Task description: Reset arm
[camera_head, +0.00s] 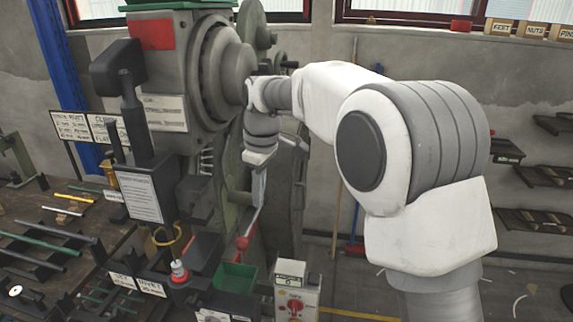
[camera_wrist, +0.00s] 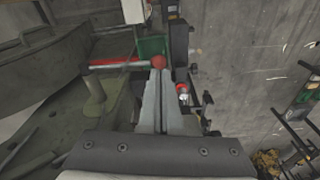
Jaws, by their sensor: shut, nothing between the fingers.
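My arm reaches in from the right in the head view, bent and white-grey. My gripper (camera_head: 258,203) points down in front of the rivet press (camera_head: 216,70). In the wrist view my gripper (camera_wrist: 160,76) has its two long grey fingers together with nothing between them. A lever with a red ball knob (camera_head: 242,243) is just below the fingertips. In the wrist view the red knob (camera_wrist: 159,62) appears right beyond the tips; I cannot tell whether they touch.
A green bin (camera_head: 236,278) and a control box with a red knob (camera_head: 297,292) stand below. A red-and-white part (camera_head: 179,271) is left of the bin. A workbench (camera_head: 28,208) with rods fills the left. Wall shelves (camera_head: 540,176) are at right.

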